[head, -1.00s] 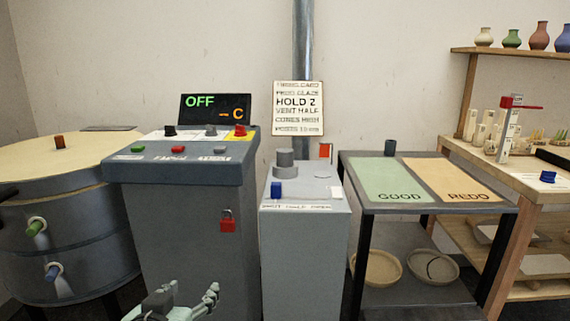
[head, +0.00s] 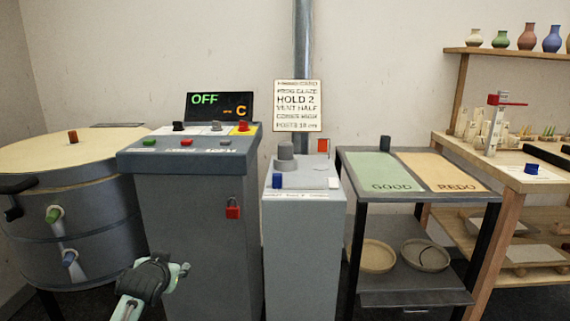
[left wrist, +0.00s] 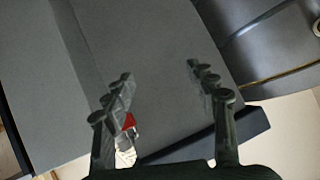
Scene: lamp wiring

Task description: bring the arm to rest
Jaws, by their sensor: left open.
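My left gripper (head: 182,271) is low in the head view, in front of the lower left part of the grey control pedestal (head: 195,265). In the left wrist view its two fingers (left wrist: 158,75) are spread apart with nothing between the tips. A grey surface lies beyond them. A small red piece (left wrist: 129,122) shows behind one finger, partly hidden. My right gripper is in neither view.
A round kiln (head: 85,225) with a black handle stands left. A red padlock (head: 232,212) hangs on the pedestal. A narrow grey stand (head: 300,240), a GOOD/REDO cart (head: 395,209) and a wooden bench (head: 510,190) stand to the right.

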